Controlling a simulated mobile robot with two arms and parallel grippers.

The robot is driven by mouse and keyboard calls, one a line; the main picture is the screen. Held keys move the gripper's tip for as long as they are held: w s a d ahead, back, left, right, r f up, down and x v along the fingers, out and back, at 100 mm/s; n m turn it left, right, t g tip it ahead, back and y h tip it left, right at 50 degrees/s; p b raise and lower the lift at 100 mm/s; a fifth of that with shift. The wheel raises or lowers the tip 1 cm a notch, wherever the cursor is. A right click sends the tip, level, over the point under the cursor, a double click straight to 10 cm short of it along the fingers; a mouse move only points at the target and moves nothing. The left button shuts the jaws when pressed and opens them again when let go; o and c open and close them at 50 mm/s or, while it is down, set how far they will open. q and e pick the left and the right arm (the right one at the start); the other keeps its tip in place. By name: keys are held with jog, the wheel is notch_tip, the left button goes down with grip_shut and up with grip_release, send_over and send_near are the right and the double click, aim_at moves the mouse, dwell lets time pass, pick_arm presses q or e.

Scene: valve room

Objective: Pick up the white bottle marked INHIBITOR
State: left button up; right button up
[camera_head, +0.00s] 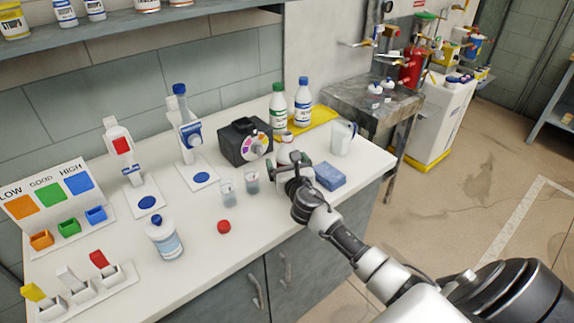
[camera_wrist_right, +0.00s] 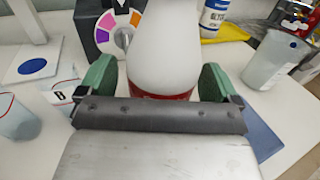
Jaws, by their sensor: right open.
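My right gripper (camera_head: 291,168) is open over the right part of the counter. In the right wrist view its two green-padded fingers (camera_wrist_right: 157,82) stand on either side of a white rounded bottle-like thing (camera_wrist_right: 165,45) with a dark red band low down. No gap shows clearly, so I cannot tell if the pads touch it. In the head view this white thing (camera_head: 289,152) is partly hidden behind the gripper. No INHIBITOR marking is readable. Another white bottle with a blue cap (camera_head: 165,240) stands at the counter's front left; its label is too small to read. My left gripper is not in view.
A black box with a colour wheel (camera_head: 244,142) stands behind the gripper. Two clear beakers (camera_head: 240,188) are left of it, a blue block (camera_head: 329,176) and clear jug (camera_head: 343,138) right. Green-capped (camera_head: 278,108) and blue-capped (camera_head: 302,102) bottles stand behind. A red cap (camera_head: 224,227) lies in front.

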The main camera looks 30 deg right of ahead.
aim_at(288, 150)
jog(key=shift+r, duration=0.1)
jog(key=shift+c, duration=0.8)
jog(key=c, duration=1)
jog(key=shift+r, duration=0.15)
jog(key=shift+r+p, duration=0.65)
jog(key=shift+r, duration=1.4)
jog(key=shift+s+d+r, duration=1.1)
jog(key=shift+s+d, duration=0.2)
jog(key=shift+s, duration=0.15)
jog(key=shift+s+d+r, duration=1.1)
jog(key=shift+s+d, duration=0.2)
jog(key=shift+s, duration=0.15)
jog(key=shift+s+d+r, duration=1.1)
jog(key=shift+s+d, duration=0.2)
jog(key=shift+s, duration=0.15)
